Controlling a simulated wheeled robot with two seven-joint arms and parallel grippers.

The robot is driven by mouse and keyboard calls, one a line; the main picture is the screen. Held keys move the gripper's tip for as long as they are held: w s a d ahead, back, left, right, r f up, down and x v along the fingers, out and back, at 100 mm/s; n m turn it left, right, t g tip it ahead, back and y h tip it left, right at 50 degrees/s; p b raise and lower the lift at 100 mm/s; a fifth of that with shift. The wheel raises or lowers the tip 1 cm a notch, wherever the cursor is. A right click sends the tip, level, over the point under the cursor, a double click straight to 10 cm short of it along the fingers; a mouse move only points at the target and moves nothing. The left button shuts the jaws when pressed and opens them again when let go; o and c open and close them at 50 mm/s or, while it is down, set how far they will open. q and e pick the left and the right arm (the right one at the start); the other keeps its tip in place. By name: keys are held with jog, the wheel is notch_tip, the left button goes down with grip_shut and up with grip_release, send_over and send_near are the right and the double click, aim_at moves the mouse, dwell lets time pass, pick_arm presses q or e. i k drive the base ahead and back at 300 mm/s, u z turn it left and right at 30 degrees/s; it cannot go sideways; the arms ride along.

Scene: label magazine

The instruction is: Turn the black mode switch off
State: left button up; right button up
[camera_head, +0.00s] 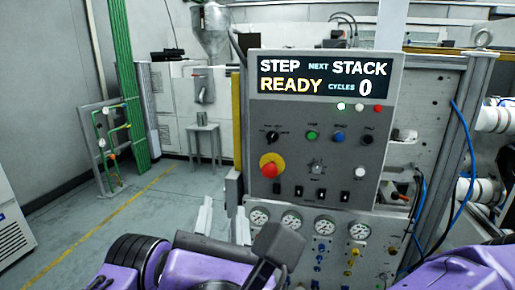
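A grey control panel (340,110) stands upright ahead. Several black rocker switches, including a left one (298,191), a middle one (321,194) and a right one (345,197), line its lower part. A black selector knob (272,136) is at the upper left. The labels are too small to read, so I cannot tell which control is the mode switch or its position.
The display reads STEP READY, NEXT STACK, CYCLES 0. A red emergency button (271,165) on yellow sits above the switches, among green, blue, black and white buttons. Several gauges (291,220) and small valves lie below. Blue cables hang at the right. The floor at left is clear.

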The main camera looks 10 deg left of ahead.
aim_at(272, 136)
jog(key=u, duration=1.05)
jog(key=i, duration=0.6)
jog(key=z, duration=1.65)
